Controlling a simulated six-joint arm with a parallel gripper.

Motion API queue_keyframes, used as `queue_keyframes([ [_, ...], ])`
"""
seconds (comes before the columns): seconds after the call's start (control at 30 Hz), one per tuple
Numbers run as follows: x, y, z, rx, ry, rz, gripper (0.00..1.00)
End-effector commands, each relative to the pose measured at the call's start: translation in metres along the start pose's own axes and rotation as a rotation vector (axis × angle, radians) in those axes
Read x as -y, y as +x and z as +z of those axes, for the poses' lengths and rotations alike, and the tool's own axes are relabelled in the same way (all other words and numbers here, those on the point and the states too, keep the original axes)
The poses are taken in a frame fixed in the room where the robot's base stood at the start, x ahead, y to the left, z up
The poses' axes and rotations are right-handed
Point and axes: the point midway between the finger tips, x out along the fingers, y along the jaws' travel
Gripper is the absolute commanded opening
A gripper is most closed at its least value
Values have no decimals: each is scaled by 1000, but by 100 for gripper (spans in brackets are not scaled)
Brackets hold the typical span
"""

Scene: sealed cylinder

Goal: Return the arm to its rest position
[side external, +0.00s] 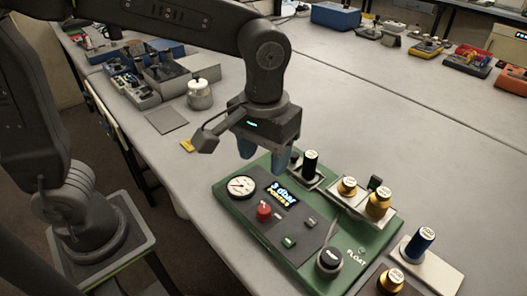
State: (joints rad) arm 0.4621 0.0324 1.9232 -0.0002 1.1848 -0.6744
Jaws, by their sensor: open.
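My gripper (264,158) hangs pointing down above the back left edge of a green panel (228,207) on the table. Its two bluish fingers are apart and nothing shows between them. The dark arm reaches in from the upper left.
Gold-capped cylinders (378,202) stand on a plate at the panel's right. A blue cylinder (420,242) stands on a pale plate further right. A silver pot (199,94) and grey trays (165,75) lie behind left. The grey table (400,120) behind the panel is largely clear.

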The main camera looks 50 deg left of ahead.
Motion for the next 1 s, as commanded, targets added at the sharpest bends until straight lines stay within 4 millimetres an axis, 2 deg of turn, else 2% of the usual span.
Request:
queue_keyframes([
  [0.07, 5, -2, 0, -9, 2, 7, 55],
  [0.17, 23, -10, 1, -45, 16, 32, 55],
  [0.4, 100, -29, 18, -242, 95, 96, 55],
  [0.6, 145, -26, 40, -404, 164, 82, 55],
  [0.8, 162, -20, 50, -483, 202, 55, 55],
  [1.0, 164, -19, 51, -490, 210, 50, 55],
])
